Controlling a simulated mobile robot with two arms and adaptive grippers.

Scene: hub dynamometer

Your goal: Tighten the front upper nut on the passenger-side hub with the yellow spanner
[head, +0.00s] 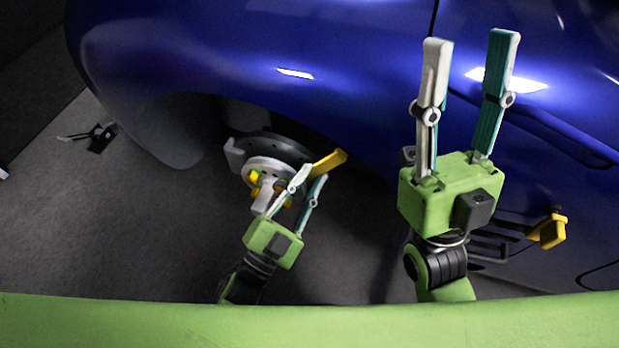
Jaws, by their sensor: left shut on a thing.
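The yellow spanner (329,160) is at the hub, its visible end sticking out up and to the right. My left gripper (314,174) is shut on the spanner, in front of the hub's right side. The hub (268,170) is a pale metal face with a dark disc behind it, in the wheel arch. Yellow nuts (254,176) show on its face. The gripper and spanner hide part of the hub, and I cannot tell whether the spanner sits on a nut. My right gripper (470,40) is open and empty, pointing up before the blue car body.
The blue car body (330,50) fills the top and right. A yellow piece (549,231) shows at the right, near dark bars. A small black object (101,137) lies on the grey floor at the left.

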